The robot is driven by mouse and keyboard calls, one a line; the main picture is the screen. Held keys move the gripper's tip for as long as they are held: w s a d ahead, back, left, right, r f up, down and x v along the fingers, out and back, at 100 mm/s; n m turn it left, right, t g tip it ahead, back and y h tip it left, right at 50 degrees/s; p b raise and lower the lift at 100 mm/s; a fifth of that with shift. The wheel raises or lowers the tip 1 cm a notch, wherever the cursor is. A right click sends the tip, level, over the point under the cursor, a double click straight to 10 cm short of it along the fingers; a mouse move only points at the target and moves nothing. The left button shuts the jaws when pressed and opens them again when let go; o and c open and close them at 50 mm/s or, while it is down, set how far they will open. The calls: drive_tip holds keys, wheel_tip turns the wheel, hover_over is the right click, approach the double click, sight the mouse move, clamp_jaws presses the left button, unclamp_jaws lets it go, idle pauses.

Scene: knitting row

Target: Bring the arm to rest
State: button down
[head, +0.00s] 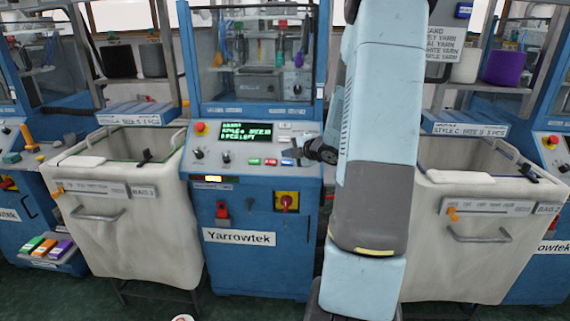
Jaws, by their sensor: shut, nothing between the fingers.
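My arm (375,130) rises through the middle of the head view, in front of the right side of the central knitting machine (262,262). My gripper (296,154) shows to the left of the arm as a small dark end pointing left. It is shut and empty, in front of the machine's control panel (235,162), near the coloured buttons. Whether it touches the panel cannot be told. Part of the wrist is hidden behind my arm.
Cream fabric bins stand on both sides, the left bin (135,235) and the right bin (475,250). Blue trays (135,116) sit above them. A red-and-yellow switch (286,202) is on the machine's front. The green floor shows little free room.

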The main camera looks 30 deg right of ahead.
drive_tip(key=s+a+r+m+g+h, duration=0.1)
drive_tip(key=s+a+r+m+h, duration=0.3)
drive_tip(key=r, duration=0.3)
drive_tip(key=s+a+r+m+g+h, duration=0.2)
drive_tip(key=s+a+r+m+h, duration=0.15)
drive_tip(key=r+m, duration=0.25)
drive_tip(key=s+a+r+m+g+y, duration=0.1)
drive_tip(key=s+a+m, duration=0.4)
drive_tip(key=s, duration=0.7)
drive_tip(key=s+a+r+m+g+y, duration=0.2)
drive_tip(key=s+a, duration=0.6)
drive_tip(key=s, duration=0.4)
drive_tip(key=m+g+y, duration=0.1)
drive_tip(key=m, duration=0.1)
drive_tip(key=shift+s+a+r+m, duration=0.15)
drive_tip(key=shift+s+a+m, duration=0.15)
drive_tip(key=shift+a+m, duration=0.1)
